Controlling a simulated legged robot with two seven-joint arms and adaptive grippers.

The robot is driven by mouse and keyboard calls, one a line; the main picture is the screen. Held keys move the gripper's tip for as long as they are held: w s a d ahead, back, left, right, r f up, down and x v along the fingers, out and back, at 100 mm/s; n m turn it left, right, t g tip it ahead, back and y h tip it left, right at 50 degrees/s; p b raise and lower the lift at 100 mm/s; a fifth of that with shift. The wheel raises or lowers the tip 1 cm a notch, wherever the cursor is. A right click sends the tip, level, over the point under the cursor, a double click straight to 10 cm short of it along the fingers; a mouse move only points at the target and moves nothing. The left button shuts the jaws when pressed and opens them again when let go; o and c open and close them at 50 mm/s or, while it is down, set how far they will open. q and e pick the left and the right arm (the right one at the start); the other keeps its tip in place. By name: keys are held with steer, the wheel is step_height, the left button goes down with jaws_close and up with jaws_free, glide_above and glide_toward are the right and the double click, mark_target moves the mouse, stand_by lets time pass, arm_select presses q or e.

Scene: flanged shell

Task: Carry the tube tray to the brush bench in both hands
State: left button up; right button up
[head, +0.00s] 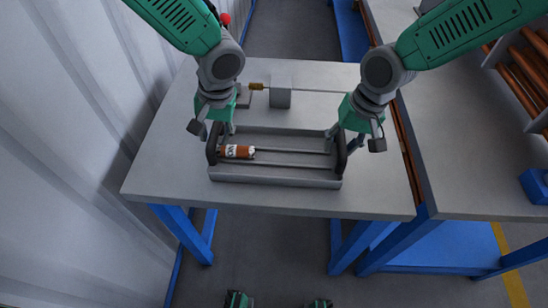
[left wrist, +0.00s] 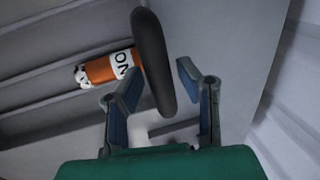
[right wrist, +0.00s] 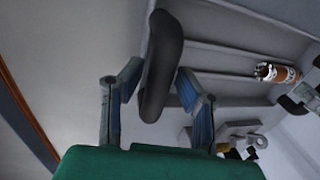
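The grey tube tray (head: 275,182) sits on the near part of a grey bench top, with a dark handle at each end. An orange tube with a white label (head: 236,151) lies in its left part. My left gripper (head: 220,131) is at the left handle (left wrist: 153,60), with its fingers apart on either side of the bar and a gap visible. My right gripper (head: 345,136) is at the right handle (right wrist: 160,65), its fingers also apart around the bar. Whether any finger touches a handle is hard to tell.
Behind the tray, a grey block (head: 281,94) and a brass-coloured brush-like piece (head: 257,86) on a thin rod stand on the bench top (head: 165,160). A corrugated wall (head: 70,150) is close on the left. Another grey bench (head: 460,150) with a blue frame adjoins on the right.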

arm_select(q)
steer(key=shift+w+d+r, duration=0.1)
steer(key=shift+d+r, duration=0.15)
steer(key=shift+r, duration=0.2)
arm_select(e)
steer(key=shift+d+f, duration=0.1)
steer(key=shift+d, duration=0.15)
steer(key=shift+a, duration=0.15)
steer(key=shift+w+r, duration=0.1)
steer(key=shift+r, duration=0.25)
arm_select(q)
step_height(320, 180, up, 11)
steer(key=d, duration=0.1)
steer(key=shift+d, duration=0.35)
arm_select(e)
step_height(320, 180, up, 11)
steer(key=d, duration=0.2)
steer(key=shift+d, duration=0.15)
arm_select(q)
steer(key=shift+f, duration=0.15)
